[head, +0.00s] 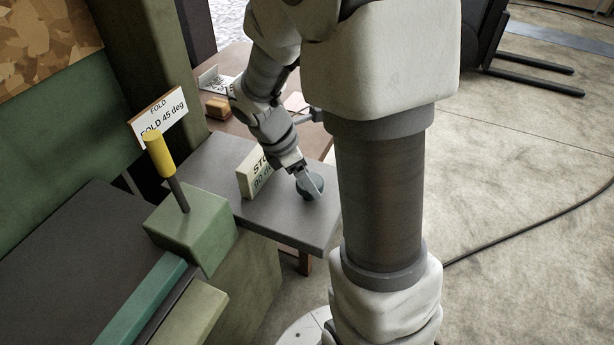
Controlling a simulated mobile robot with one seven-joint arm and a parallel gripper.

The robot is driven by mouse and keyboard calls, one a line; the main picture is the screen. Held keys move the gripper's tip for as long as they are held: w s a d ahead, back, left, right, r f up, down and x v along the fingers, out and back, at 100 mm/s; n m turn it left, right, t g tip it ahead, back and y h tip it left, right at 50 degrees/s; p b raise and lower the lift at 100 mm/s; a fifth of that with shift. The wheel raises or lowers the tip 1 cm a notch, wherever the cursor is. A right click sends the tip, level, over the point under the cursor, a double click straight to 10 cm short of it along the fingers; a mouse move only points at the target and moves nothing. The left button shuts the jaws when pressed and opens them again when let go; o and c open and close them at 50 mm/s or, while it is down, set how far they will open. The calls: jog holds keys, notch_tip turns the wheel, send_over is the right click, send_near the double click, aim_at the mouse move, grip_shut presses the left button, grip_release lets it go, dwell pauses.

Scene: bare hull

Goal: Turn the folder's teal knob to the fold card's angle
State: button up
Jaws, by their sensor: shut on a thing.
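The teal knob (316,181) is a small round dark teal piece on the grey top (290,222) of the folder's side shelf. My gripper (308,188) reaches down onto it from the upper left and is shut on it, hiding part of it. The knob's exact angle cannot be read here. The fold card (158,118) is white and stands at the left; it reads "FOLD 45 deg". A cream stop block (253,175) with the letters "STO" and a partly hidden lower line stands just left of my gripper.
A yellow-handled lever (158,155) rises from a green box (190,226) left of the shelf. A brown table (228,122) behind carries a small orange-brown block (218,108). A black cable (530,228) crosses the open floor at right. My own arm blocks the middle.

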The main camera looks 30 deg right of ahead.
jog(key=m+g+p, duration=0.1)
jog(key=m, duration=0.2)
jog(key=shift+w+r+p, duration=0.1)
jog(key=shift+r+p, duration=0.05)
jog(key=shift+p, duration=0.15)
jog(key=m, duration=0.2)
jog(key=m+g+y+p, duration=0.1)
jog(key=m, duration=0.1)
jog(key=shift+d+g+p, duration=0.1)
jog(key=shift+g+p, duration=0.2)
jog(key=m+y+p, duration=0.1)
jog(key=m, duration=0.2)
jog(key=m+g+y+p, duration=0.1)
jog(key=m, duration=0.2)
jog(key=shift+w+d, duration=0.15)
jog(key=m+y, duration=0.1)
jog(key=m, duration=0.2)
jog(key=m+y+p, duration=0.1)
jog(key=m, duration=0.2)
jog(key=shift+d+m+y, duration=0.2)
jog(key=shift+m+y, duration=0.1)
jog(key=m+y, duration=0.1)
jog(key=m, duration=0.2)
jog(key=shift+m, duration=0.3)
jog(key=shift+d+m+t+y+p, duration=0.1)
jog(key=shift+m+t+y+p, duration=0.4)
jog(key=shift+m, duration=1.1)
